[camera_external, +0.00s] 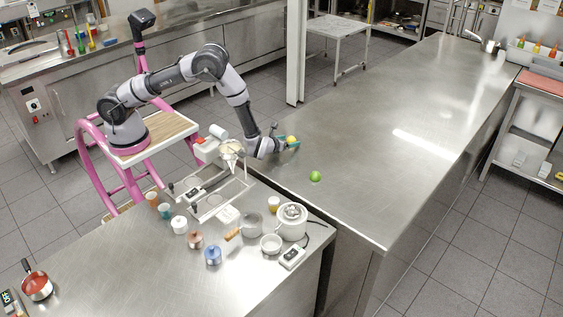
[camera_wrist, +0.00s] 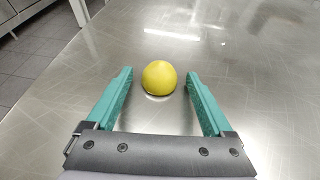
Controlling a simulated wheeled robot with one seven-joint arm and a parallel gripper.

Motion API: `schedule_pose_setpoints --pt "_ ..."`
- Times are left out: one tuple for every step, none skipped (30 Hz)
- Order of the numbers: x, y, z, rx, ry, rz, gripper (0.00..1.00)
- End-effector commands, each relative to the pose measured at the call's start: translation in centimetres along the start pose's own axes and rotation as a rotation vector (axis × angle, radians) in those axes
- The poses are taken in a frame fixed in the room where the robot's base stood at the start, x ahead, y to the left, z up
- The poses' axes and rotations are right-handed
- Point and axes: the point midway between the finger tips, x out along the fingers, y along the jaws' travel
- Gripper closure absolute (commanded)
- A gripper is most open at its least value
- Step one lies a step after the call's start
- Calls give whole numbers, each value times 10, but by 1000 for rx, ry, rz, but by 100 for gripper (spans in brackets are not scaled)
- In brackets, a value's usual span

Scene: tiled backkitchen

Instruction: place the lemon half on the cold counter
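The lemon half (camera_wrist: 159,77) is yellow and rounded, its curved side showing, and it appears to sit on the steel counter (camera_wrist: 255,110), with a dark reflection under it. In the external view the lemon half (camera_external: 292,139) is a small yellow spot near the left edge of the long steel counter (camera_external: 375,130). My gripper (camera_wrist: 160,74) has teal fingers spread either side of the lemon half, with a gap on both sides. In the external view my gripper (camera_external: 288,145) is low over that counter. The lemon's cut face is hidden.
A green round fruit (camera_external: 315,176) lies on the counter, right of my gripper. The nearer table (camera_external: 130,262) holds a stand, several jars, a white pot (camera_external: 291,222) and a red-filled pan (camera_external: 37,286). The long counter is mostly clear toward the back.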

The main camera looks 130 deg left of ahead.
Motion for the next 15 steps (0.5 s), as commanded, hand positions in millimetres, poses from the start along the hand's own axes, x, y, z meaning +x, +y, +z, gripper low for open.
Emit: schedule_pose_setpoints --pt "0 0 0 0 0 0 14" --pt "0 0 0 0 0 0 14" --pt "0 0 0 0 0 0 14" --pt "0 0 1 0 0 0 14" --pt "-1 0 2 -1 0 0 14" --pt "-3 0 4 -1 0 -1 14" --pt "-6 -1 3 0 0 -2 14" --pt "-10 -1 3 1 0 -3 14" --pt "-16 -2 2 2 1 -3 14" --pt "-21 -1 2 2 1 -3 14" --pt "-27 -2 3 1 1 -3 14" --pt "-36 -2 3 2 1 -4 14" --pt "-36 -1 12 -3 -2 -2 14" --pt "-38 -1 19 -5 -3 -1 14" --pt "-41 0 26 -5 -3 -1 14"
